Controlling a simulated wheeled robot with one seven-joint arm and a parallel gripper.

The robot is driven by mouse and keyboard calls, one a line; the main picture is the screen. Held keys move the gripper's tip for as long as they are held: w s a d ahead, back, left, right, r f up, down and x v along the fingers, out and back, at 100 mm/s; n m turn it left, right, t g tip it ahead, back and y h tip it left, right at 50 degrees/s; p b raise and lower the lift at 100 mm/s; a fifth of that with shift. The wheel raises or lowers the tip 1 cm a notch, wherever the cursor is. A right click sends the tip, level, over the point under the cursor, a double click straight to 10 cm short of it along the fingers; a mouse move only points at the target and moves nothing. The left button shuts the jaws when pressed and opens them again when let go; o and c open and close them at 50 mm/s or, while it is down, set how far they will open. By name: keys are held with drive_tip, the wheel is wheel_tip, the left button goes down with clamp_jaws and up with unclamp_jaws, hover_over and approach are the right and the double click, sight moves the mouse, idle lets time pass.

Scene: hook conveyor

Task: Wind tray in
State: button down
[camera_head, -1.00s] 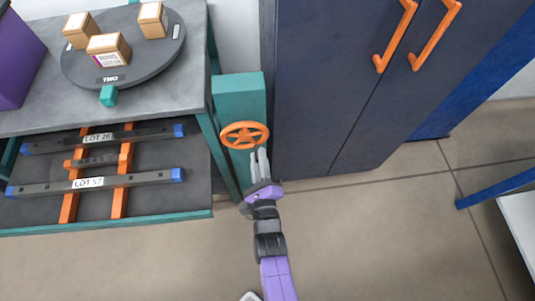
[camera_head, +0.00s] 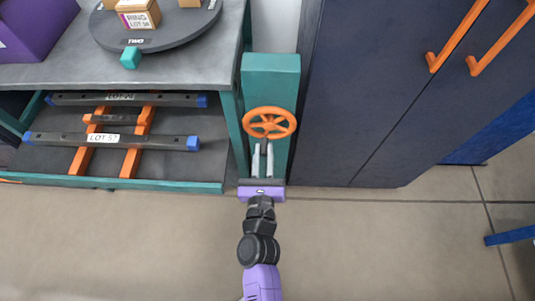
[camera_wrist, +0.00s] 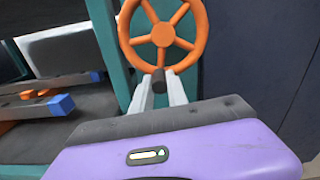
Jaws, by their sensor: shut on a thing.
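An orange spoked handwheel (camera_head: 269,122) is mounted on a teal post (camera_head: 270,72) to the right of the bench. In the wrist view the handwheel (camera_wrist: 163,35) shows close up, with a dark knob (camera_wrist: 158,79) at its lower rim. My gripper (camera_head: 262,148) is at the bottom of the wheel; in the wrist view its pale fingers (camera_wrist: 159,92) are shut on the knob. The tray (camera_head: 190,181), dark with a teal front edge, sticks out from under the bench top.
The grey bench top (camera_head: 60,72) bears a dark turntable (camera_head: 180,38) with boxes and a purple bin (camera_head: 35,25). A dark blue cabinet (camera_head: 380,90) with orange handles stands close right of the post. The floor in front is clear.

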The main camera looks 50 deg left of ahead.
drive_tip(key=shift+s+a, duration=0.15)
drive_tip(key=shift+s, duration=0.05)
idle(0.4)
drive_tip(key=c, duration=1.3)
unclamp_jaws()
drive_tip(key=shift+m, duration=0.3)
drive_tip(key=shift+s+d+f+b, duration=0.1)
drive_tip(key=shift+s+d+b, duration=0.2)
drive_tip(key=shift+d+b, duration=0.15)
drive_tip(key=b+v, duration=0.2)
drive_tip(key=v, duration=0.4)
drive_tip(key=shift+s+d, duration=0.25)
drive_tip(key=shift+d, duration=0.05)
